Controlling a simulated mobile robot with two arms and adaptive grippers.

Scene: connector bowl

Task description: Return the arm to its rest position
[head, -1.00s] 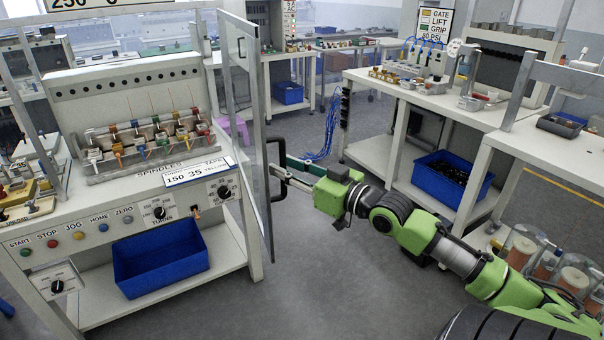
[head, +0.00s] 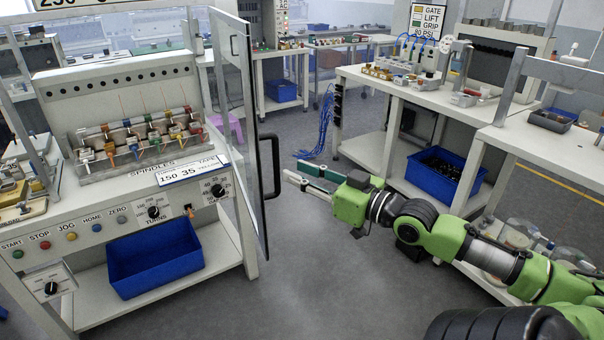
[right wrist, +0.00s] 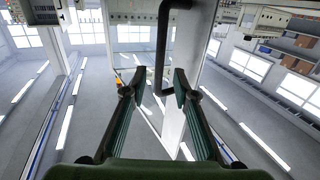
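My right arm (head: 430,235), green and black, reaches in from the lower right of the head view. Its right gripper (head: 304,175) points left over the aisle, with its two fingers apart and nothing between them. The right wrist view also shows the two green-padded fingers (right wrist: 157,90) spread with an empty gap. The dark door handle (head: 275,165) is just left of the fingertips in the head view, with a small gap between. In the right wrist view the handle (right wrist: 163,50) rises beyond the fingertips. My left gripper is not in view.
The clear door (head: 238,120) stands swung out from the spindle machine (head: 110,195) on the left. A white bench (head: 430,95) with a blue bin (head: 446,178) below stands behind my arm. The grey floor (head: 340,270) between them is free.

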